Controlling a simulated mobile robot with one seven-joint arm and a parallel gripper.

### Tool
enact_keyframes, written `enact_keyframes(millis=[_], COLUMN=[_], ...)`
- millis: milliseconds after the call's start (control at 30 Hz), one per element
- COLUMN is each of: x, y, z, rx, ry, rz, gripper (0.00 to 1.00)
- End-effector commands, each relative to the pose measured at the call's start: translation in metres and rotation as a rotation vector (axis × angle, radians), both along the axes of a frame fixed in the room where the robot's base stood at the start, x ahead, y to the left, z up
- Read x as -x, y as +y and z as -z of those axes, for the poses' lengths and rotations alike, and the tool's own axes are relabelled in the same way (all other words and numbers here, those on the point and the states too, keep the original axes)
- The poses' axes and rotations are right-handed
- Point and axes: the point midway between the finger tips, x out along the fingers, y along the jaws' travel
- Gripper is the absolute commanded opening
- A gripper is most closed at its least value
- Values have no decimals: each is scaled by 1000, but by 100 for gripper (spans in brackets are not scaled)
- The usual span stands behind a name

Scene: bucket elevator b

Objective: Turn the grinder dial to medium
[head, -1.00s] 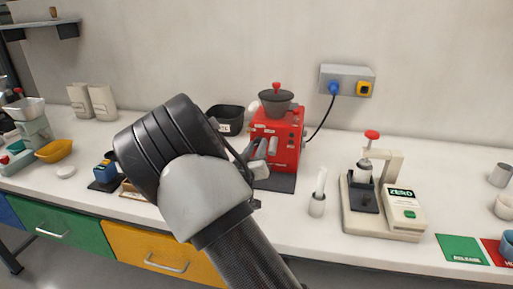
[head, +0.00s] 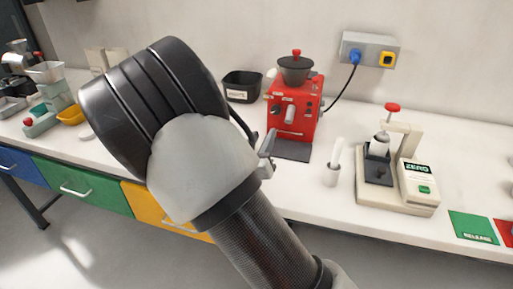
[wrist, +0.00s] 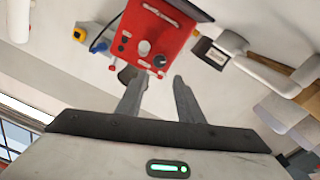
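The red grinder (head: 279,120) with a dark hopper (head: 295,70) stands on the counter near the wall. Its front carries a grey protruding part (head: 289,115) and small dark controls. I cannot read any dial setting. My gripper (wrist: 157,84) is open and empty, its fingers apart from the grinder face and pointing towards it. In the head view my arm partly hides the gripper (head: 257,136), left and in front of the grinder.
A dark bin (head: 242,87) stands left of the grinder. A cable runs from the grinder to the wall socket box (head: 371,50).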

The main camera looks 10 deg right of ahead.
Motion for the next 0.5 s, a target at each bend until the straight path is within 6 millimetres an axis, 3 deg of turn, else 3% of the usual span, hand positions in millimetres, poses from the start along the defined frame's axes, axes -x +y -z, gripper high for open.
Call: enact_keyframes(millis=[200,500], x=[34,47], y=[16,21], z=[2,3], rx=[-1,0], ry=[2,0], rz=[-2,1], gripper=[34,34])
